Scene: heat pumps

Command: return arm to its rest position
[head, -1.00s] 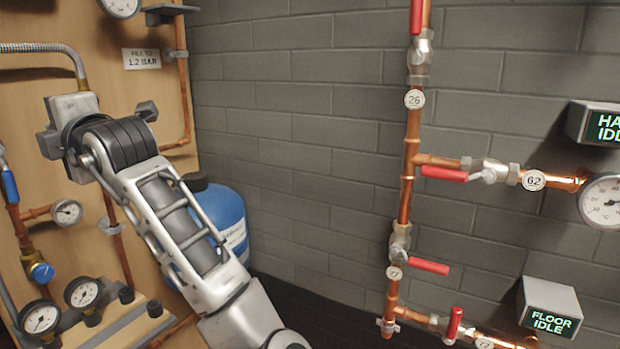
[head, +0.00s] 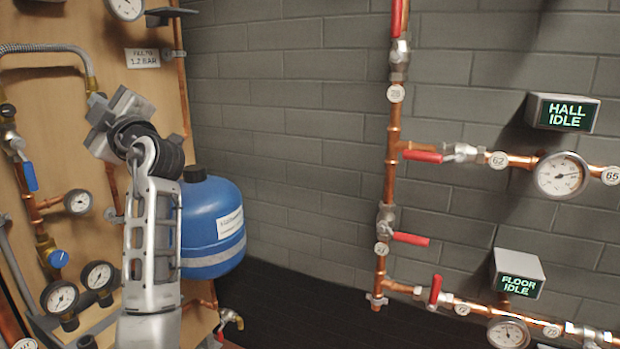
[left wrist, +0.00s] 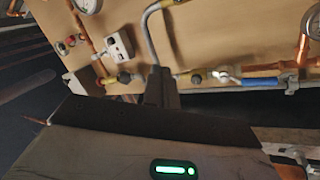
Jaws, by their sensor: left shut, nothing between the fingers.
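My left arm comes up from the bottom left of the head view, in front of the wooden panel (head: 100,190). My left gripper (head: 105,105) is at its upper end, near the braided hose and the small fill sign. In the left wrist view the gripper's dark fingers (left wrist: 160,85) are together, with nothing between them. They point at the panel, and I cannot tell how far away it is. My right gripper is not in view.
A blue tank (head: 212,225) stands just right of my left arm. Gauges (head: 60,297) and a blue-handled valve (head: 30,176) are left of the arm. Copper pipes with red-handled valves (head: 410,239) run along the grey brick wall. Open space lies between tank and pipes.

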